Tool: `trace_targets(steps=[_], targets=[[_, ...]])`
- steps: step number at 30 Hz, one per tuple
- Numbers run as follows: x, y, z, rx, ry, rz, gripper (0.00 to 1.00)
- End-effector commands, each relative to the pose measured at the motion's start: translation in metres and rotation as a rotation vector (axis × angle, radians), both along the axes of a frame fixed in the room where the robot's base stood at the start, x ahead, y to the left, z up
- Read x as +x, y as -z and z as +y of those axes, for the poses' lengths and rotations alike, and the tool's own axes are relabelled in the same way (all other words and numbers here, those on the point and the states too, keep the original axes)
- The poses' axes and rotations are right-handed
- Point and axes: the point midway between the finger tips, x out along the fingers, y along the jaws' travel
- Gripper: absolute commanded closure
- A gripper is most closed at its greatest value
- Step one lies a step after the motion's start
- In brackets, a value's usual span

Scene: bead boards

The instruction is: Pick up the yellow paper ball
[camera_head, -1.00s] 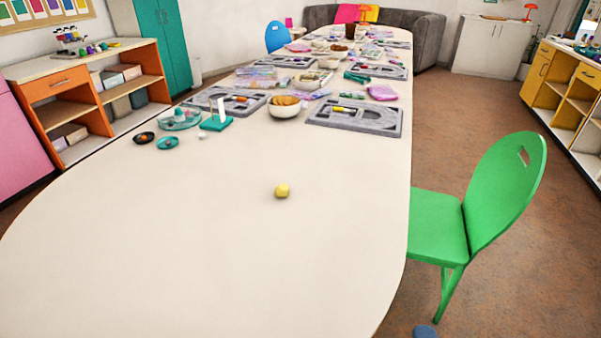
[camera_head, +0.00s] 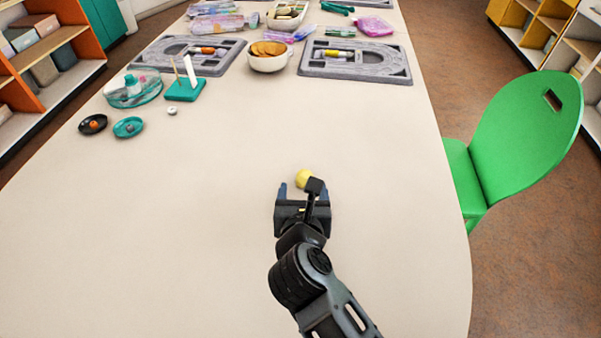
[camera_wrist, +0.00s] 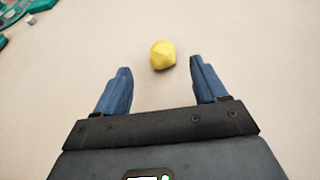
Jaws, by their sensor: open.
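The yellow paper ball (camera_head: 303,178) lies on the bare cream table top. In the head view its lower part is hidden behind my gripper (camera_head: 305,189), which is just in front of it. In the wrist view the ball (camera_wrist: 162,55) appears faceted and sits beyond the tips of my gripper's blue fingers (camera_wrist: 160,65), roughly centred between them. My gripper is open and empty, with its fingers apart on either side. I cannot tell its exact height above the table.
The table (camera_head: 200,250) is clear around the ball. Farther back are a white bowl of round orange-brown pieces (camera_head: 268,58), two grey bead boards (camera_head: 355,65), a teal stand (camera_head: 185,90) and small dishes (camera_head: 128,127). A green chair (camera_head: 525,130) stands at the right edge.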

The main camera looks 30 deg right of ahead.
Motion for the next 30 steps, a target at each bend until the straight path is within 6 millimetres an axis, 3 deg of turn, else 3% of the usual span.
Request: trace_targets(steps=[12, 22, 30], targets=[[0.041, 0.019, -0.025, -0.002, 0.0, 0.0, 0.29], [0.046, 0.021, -0.028, -0.002, -0.002, 0.0, 0.29], [0.046, 0.021, -0.028, -0.002, -0.002, 0.0, 0.54]])
